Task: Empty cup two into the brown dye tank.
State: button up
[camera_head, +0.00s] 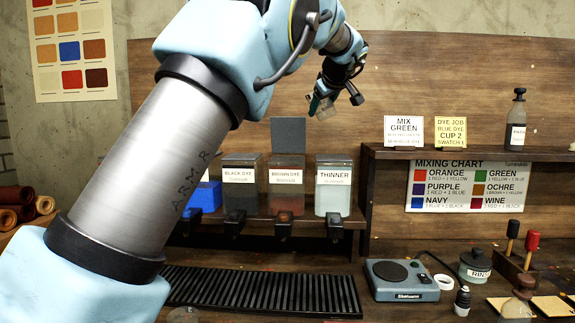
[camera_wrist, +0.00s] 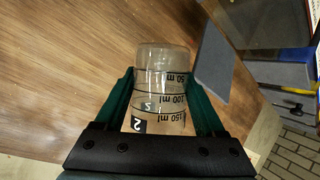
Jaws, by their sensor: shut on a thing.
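My gripper (camera_head: 334,98) is shut on a clear cup marked 2, cup two (camera_wrist: 162,88), with its fingers on either side of it. The cup's 50, 100 and 150 ml marks read upside down in the wrist view. In the head view it (camera_head: 325,110) shows as a small pale shape, partly hidden. I cannot tell how much liquid is in it. The brown dye tank (camera_head: 286,201) stands on the shelf between the black dye and thinner tanks, with a grey panel (camera_head: 288,136) upright above its back. My gripper is above and to the right of this tank.
The black dye tank (camera_head: 239,200) is to the left and the thinner tank (camera_head: 333,198) to the right. A ribbed black tray (camera_head: 262,290) lies below the taps. A scale (camera_head: 401,279) stands right of it. My arm crosses the left side of the head view.

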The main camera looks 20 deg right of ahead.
jog(key=shift+m+y, duration=0.4)
jog(key=f+b, duration=0.5)
jog(key=f, duration=0.1)
jog(key=d+f+b, duration=0.1)
jog(key=f+b, duration=0.2)
jog(key=f, duration=0.1)
jog(key=shift+s+f+b, duration=0.1)
jog(key=shift+s+b, duration=0.15)
jog(key=shift+b, duration=0.1)
jog(key=shift+s+d+r+m+t+y+p, duration=0.15)
jog(key=shift+d+r+m+t+y+p, duration=0.15)
jog(key=shift+r+t+p, duration=0.35)
jog(key=shift+s+d+r+m+p, duration=0.15)
jog(key=shift+d+m+p, duration=0.15)
jog(key=shift+p, duration=0.1)
jog(key=shift+d+f+m+t+y, duration=0.15)
jog(key=shift+f+m+t+y, duration=0.1)
jog(key=shift+f+m+y, duration=0.2)
jog(key=shift+s+d+b, duration=0.1)
jog(key=shift+b, duration=0.2)
jog(key=shift+s, duration=0.15)
